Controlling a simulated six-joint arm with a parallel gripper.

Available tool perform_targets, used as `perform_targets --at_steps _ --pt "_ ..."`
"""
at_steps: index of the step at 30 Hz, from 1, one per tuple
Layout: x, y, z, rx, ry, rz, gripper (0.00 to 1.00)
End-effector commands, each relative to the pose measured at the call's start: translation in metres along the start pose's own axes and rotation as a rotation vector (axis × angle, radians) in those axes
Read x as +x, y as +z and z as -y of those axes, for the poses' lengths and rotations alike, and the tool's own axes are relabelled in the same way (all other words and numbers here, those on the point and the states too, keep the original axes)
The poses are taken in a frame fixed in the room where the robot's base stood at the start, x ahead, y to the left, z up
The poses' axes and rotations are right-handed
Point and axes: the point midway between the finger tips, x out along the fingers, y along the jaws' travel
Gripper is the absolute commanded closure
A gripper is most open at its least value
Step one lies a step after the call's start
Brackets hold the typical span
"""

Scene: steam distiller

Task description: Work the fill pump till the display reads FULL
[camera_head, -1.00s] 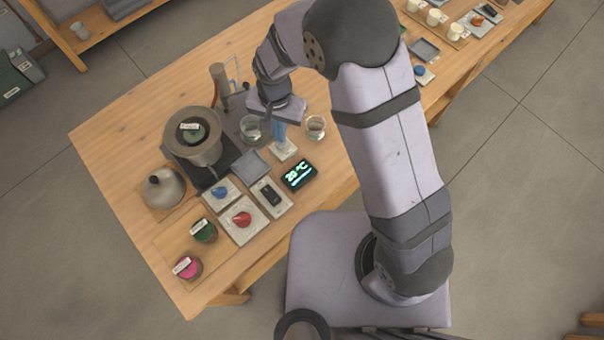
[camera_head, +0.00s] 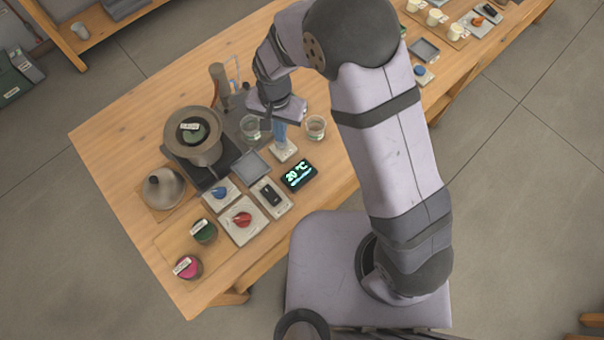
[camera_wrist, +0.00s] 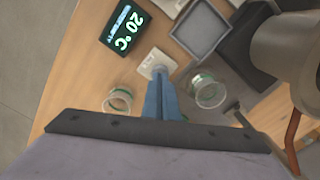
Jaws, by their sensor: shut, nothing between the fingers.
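The fill pump (camera_head: 284,151) has a pale square base on the table, below my gripper. The base also shows in the wrist view (camera_wrist: 149,64); the fingers hide the top of the pump. My gripper (camera_head: 282,143) points down with its blue fingers shut together, tips at or just above the pump. I cannot tell whether they touch it. The fingers also show in the wrist view (camera_wrist: 159,76). The dark display (camera_head: 298,175) reads 20 °C in green, with a smaller line below that is too small to read surely. It also shows in the wrist view (camera_wrist: 123,31).
Glass beakers stand on either side of the pump, one left (camera_head: 250,128) and one right (camera_head: 315,128). A grey tray (camera_head: 251,164), a switch plate (camera_head: 271,197) and a red knob (camera_head: 242,219) lie nearer. The still pot (camera_head: 194,153) stands at left. Bare table lies behind the still.

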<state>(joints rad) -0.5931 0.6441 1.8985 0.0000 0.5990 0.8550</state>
Motion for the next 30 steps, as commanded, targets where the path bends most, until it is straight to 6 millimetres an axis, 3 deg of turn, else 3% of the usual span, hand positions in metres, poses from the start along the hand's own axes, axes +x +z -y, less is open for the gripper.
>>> perform_targets --at_steps 17,30 --pt "0.002 0.000 0.000 0.000 0.000 0.000 1.00" --pt "0.017 0.000 0.000 0.000 0.000 0.000 1.00"
